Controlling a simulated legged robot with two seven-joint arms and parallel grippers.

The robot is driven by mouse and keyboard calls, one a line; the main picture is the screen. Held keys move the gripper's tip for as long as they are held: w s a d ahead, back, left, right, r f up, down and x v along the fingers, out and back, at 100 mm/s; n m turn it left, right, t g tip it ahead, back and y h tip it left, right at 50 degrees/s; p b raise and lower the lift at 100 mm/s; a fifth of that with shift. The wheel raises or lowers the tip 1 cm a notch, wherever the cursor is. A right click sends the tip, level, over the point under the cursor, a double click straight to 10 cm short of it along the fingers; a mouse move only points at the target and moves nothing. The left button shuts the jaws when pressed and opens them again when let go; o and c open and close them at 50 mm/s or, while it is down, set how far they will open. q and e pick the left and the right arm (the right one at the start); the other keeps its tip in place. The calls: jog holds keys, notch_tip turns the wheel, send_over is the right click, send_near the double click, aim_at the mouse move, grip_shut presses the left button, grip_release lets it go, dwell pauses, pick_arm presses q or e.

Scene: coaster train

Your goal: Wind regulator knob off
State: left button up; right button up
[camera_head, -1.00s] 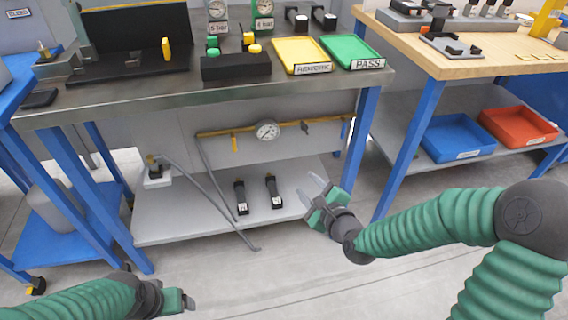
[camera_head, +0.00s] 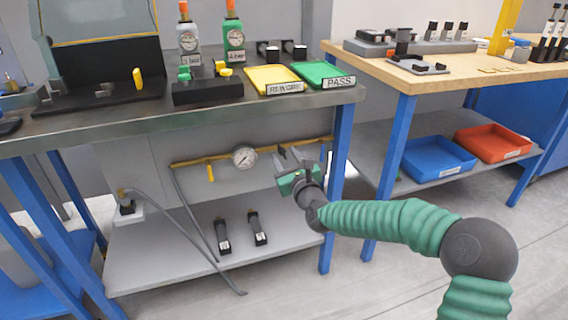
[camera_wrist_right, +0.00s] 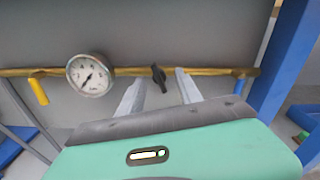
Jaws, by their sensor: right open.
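The regulator knob (camera_wrist_right: 158,78) is a small black handle on a brass pipe (camera_wrist_right: 215,72). The pipe runs along the back panel under the workbench. A round white pressure gauge (camera_wrist_right: 90,75) sits on the pipe to the left of the knob; it also shows in the head view (camera_head: 245,158). My right gripper (camera_head: 288,153) is raised near the pipe, right of the gauge, with its jaws open and empty. In the right wrist view the knob appears between the two fingertips, apparently apart from them. In the head view the gripper hides the knob. My left gripper is out of view.
The bench top (camera_head: 130,122) overhangs above the pipe, and a blue leg (camera_head: 340,140) stands just right of my gripper. A yellow lever (camera_head: 211,174) hangs from the pipe. A lower shelf (camera_head: 160,262) holds two black tools (camera_head: 257,228), and a grey hose dangles in front.

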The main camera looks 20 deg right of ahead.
jog(key=shift+w+a, duration=0.1)
jog(key=shift+w, duration=0.45)
grip_shut()
jog(key=shift+r+n, duration=0.1)
jog(key=shift+n, duration=0.2)
